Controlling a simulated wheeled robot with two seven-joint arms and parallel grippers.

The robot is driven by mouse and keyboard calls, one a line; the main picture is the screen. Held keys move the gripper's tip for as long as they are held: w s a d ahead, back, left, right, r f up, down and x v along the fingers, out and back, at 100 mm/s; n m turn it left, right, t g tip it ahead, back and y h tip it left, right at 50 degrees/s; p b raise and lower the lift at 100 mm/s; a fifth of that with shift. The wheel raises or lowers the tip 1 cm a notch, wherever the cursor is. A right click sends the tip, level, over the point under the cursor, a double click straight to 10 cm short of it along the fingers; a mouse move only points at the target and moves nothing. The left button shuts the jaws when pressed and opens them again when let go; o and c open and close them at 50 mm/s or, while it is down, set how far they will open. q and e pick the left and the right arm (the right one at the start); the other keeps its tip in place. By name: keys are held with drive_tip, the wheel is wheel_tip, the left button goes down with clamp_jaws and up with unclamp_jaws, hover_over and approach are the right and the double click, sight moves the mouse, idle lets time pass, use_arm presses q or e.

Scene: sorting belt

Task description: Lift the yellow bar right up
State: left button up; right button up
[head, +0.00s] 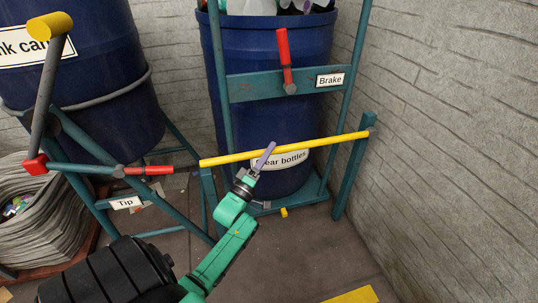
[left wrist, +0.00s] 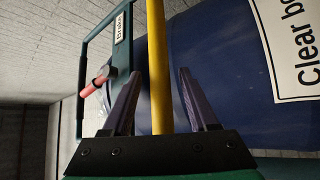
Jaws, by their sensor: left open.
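The yellow bar (head: 325,141) lies across the front of the teal frame, its right end resting at the right post (head: 350,175) and its left end at the left post. It is slightly higher in the picture at the right. My left gripper (head: 264,156) is at the bar, left of its middle. In the left wrist view the bar (left wrist: 157,50) runs between the two open purple fingers of the left gripper (left wrist: 159,75), with a gap on each side. The right gripper is not in view.
The blue "Clear bottles" barrel (head: 270,80) stands behind the bar. Above is a red brake lever (head: 284,60). At left are a red-handled tip lever (head: 145,170), another blue barrel (head: 100,60) and a yellow-ended crank (head: 48,27). A stone wall (head: 450,120) bounds the right.

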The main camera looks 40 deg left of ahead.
use_arm(q)
drive_tip(key=shift+w+r, duration=0.1)
drive_tip(key=shift+w, duration=0.25)
clamp_jaws()
idle(1.2)
